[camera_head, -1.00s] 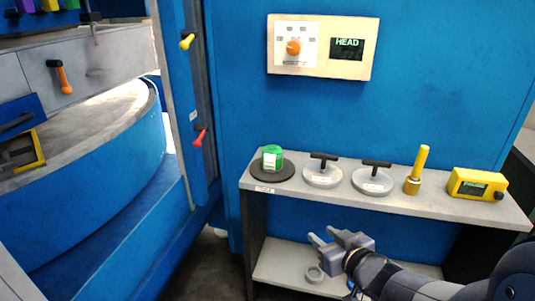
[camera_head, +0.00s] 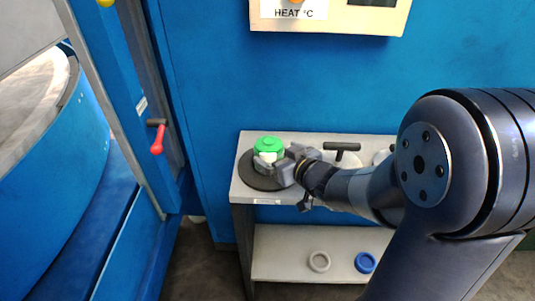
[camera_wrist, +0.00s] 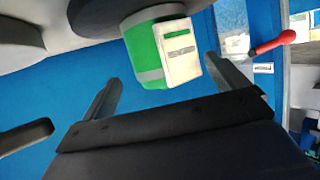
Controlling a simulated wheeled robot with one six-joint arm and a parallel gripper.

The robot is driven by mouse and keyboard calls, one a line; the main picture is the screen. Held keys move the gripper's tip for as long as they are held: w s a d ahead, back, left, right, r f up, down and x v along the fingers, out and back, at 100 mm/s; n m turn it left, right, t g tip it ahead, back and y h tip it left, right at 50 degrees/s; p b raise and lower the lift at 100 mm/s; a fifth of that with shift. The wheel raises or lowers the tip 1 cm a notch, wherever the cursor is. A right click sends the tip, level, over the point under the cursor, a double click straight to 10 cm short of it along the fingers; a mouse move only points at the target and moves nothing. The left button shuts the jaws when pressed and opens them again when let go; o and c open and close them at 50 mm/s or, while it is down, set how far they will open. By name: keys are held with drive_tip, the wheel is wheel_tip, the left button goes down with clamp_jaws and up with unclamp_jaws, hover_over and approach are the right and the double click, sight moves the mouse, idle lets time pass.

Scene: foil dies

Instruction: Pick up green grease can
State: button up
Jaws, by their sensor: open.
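The green grease can (camera_head: 268,146) stands upright on a round dark pad (camera_head: 248,177) at the left end of the shelf top. In the wrist view the can (camera_wrist: 143,52) shows its green body, a grey band and a white label, just ahead of and between the fingers. My gripper (camera_head: 268,166) is open at the can's front right side, with one finger in front of it. In the wrist view the fingers (camera_wrist: 165,88) stand apart on either side of the can's near end. I cannot tell whether either finger touches it.
A grey disc with a black T-handle (camera_head: 342,150) stands right of the can, partly hidden by my arm. A grey ring (camera_head: 319,261) and a blue ring (camera_head: 365,262) lie on the lower shelf (camera_head: 280,262). A red-handled lever (camera_head: 157,138) is on the blue frame at left.

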drive_tip(key=shift+o, duration=0.3)
drive_tip(key=x, duration=0.4)
drive_tip(key=shift+s+a+f, duration=0.15)
drive_tip(key=shift+s+f, duration=0.1)
drive_tip(key=shift+f, duration=0.05)
drive_tip(key=shift+w+a+f, duration=0.15)
drive_tip(key=shift+w+a, duration=0.15)
drive_tip(key=shift+w, duration=0.1)
drive_tip(key=shift+c, duration=0.4)
